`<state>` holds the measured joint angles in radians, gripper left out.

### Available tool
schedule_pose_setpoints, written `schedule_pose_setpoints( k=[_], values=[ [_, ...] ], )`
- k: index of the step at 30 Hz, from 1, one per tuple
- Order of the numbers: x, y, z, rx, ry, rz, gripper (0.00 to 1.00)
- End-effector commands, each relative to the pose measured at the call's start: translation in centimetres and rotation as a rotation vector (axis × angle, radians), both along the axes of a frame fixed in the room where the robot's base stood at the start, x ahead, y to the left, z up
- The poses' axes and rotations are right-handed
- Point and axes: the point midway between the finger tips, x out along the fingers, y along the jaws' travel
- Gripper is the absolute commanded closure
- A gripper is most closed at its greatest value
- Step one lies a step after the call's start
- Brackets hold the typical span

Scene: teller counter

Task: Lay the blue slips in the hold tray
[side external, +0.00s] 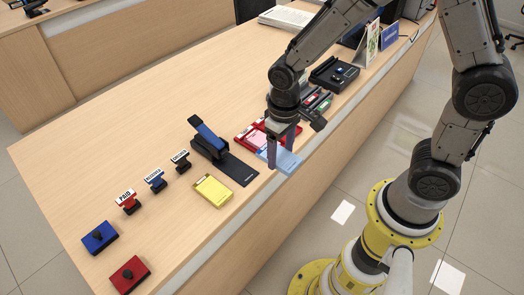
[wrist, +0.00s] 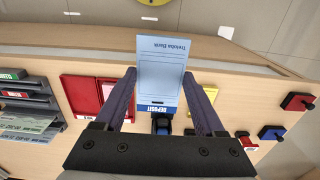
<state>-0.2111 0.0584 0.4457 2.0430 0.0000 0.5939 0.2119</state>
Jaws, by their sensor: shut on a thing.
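My gripper (side external: 281,160) is shut on a light-blue slip pad (wrist: 161,65) with a dark-blue band reading DEPOSIT; the fingers (wrist: 160,76) close on its two sides. In the side view the blue slips (side external: 287,163) are near the counter's front edge, partly behind the fingers; whether they touch the counter is unclear. Red trays (side external: 245,139) sit just beyond, partly hidden by my gripper, and show in the wrist view (wrist: 78,94). One holds pink slips (wrist: 107,88). Their labels are too small to read, so I cannot tell which is the hold tray.
A yellow pad (side external: 212,190) and a black device with a blue lever (side external: 209,137) stand left of my gripper. Several stamps (side external: 128,201), a blue block (side external: 99,237) and a red block (side external: 130,275) are farther left.

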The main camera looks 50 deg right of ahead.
Motion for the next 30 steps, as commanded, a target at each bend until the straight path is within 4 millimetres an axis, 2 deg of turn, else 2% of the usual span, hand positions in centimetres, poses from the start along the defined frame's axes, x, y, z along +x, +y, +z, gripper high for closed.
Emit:
schedule_pose_setpoints(
  k=[6, 10, 14, 17, 20, 24, 27, 30],
  values=[
    [-1.9, -0.4, 0.9, 0.000, 0.000, 0.005, 0.95],
    [-2.0, -0.4, 1.2, 0.000, -0.002, 0.060, 0.95],
    [0.8, -0.2, 2.0, 0.000, -0.002, 0.156, 0.95],
    [4.3, -1.4, 2.1, 0.000, 0.000, 0.197, 0.95],
    [7.8, -3.7, 1.6, 0.000, 0.001, 0.211, 0.95],
    [11.9, -8.2, 0.3, 0.000, 0.002, 0.193, 0.95],
    [13.8, -11.8, -1.0, 0.001, 0.004, 0.157, 0.95],
    [14.8, -15.0, -2.4, 0.001, 0.003, 0.108, 0.95]
  ],
)
